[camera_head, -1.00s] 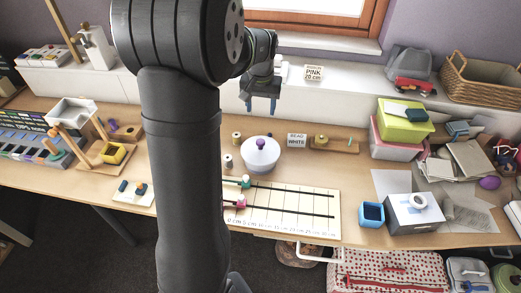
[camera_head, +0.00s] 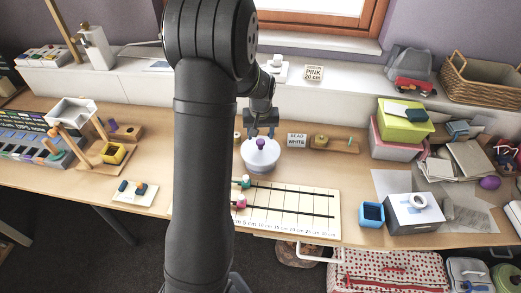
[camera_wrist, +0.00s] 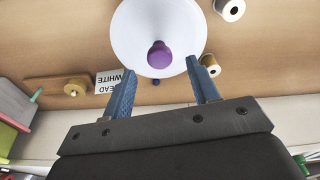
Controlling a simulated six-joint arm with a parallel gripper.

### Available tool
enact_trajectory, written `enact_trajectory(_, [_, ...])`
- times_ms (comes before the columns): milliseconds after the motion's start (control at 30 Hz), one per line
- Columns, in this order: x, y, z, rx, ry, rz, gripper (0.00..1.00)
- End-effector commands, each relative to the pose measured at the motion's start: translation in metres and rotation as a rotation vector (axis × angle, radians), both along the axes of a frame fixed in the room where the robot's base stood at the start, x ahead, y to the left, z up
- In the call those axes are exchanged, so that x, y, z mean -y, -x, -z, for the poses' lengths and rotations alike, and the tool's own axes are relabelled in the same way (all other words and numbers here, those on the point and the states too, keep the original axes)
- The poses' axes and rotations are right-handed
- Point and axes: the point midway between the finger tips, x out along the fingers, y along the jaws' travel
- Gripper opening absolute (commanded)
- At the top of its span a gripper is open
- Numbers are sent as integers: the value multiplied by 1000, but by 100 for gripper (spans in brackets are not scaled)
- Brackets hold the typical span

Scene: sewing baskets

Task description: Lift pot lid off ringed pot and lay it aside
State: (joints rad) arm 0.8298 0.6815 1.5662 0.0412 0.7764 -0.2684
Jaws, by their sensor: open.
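The white pot lid (camera_head: 256,152) with a round purple knob (camera_head: 261,143) sits on the white pot (camera_head: 262,164) on the table. The lid fills the upper middle of the wrist view (camera_wrist: 135,30), with its knob (camera_wrist: 159,56) near the lower part of the lid. My gripper (camera_head: 262,131) is open and empty, just above and behind the lid in the head view. In the wrist view its two blue fingers (camera_wrist: 158,66) point toward the lid, one on each side of the knob's line. The pot's rings cannot be made out.
A "BEAD WHITE" card (camera_head: 297,140) stands right of the pot. A wooden block with a yellow-brown knob (camera_head: 320,142) is farther right. Thread spools (camera_wrist: 230,9) stand close beside the lid. A ruled measuring board (camera_head: 290,210) lies in front.

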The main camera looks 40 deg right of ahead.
Motion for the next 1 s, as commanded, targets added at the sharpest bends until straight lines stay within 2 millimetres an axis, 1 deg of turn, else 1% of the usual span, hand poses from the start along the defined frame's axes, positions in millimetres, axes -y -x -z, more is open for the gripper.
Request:
enact_trajectory(167, [0, 0, 11, -2, -2, 0, 55])
enact_trajectory(400, [2, -3, 45, -3, -3, 0, 55])
enact_trajectory(467, [2, -4, 51, -2, -1, 0, 55])
enact_trajectory(533, [3, -4, 54, -1, -1, 0, 55])
enact_trajectory(700, [3, -4, 53, 0, 0, 0, 55])
enact_trajectory(767, [3, -4, 53, 0, 0, 0, 45])
enact_trajectory(800, [3, -4, 53, -1, -1, 0, 37])
enact_trajectory(867, [3, -4, 53, 0, 0, 0, 25])
enact_trajectory(933, [3, -4, 53, 0, 0, 0, 11])
enact_trajectory(967, [3, -4, 53, -1, -1, 0, 7])
enact_trajectory(1000, [3, -4, 53, -1, -1, 0, 7])
